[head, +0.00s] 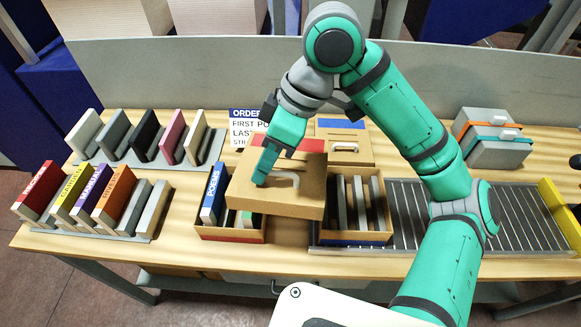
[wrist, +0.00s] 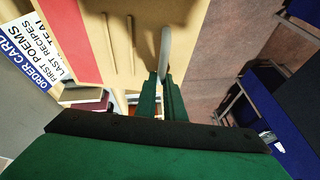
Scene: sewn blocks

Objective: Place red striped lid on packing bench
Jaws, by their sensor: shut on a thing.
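The red striped lid (head: 250,196) is a tan slab with a red band along its far edge and a pale handle on top. My gripper (head: 262,172) is shut on that handle and holds the lid above the two open boxes. In the wrist view the lid (wrist: 125,50) shows its red band, with the handle between my fingers (wrist: 160,92). The packing bench (head: 178,205) is the light wooden table below. The lid hides part of the left box (head: 222,234), which has a red front stripe. Whether the lid touches anything below is unclear.
The right box (head: 350,238), with a blue front stripe, holds grey slabs. A blue striped lid (head: 352,155) lies behind. Book racks (head: 130,155) stand left, a roller strip (head: 410,215) right, and grey cases (head: 490,145) at back right. Bare wood shows between racks and boxes.

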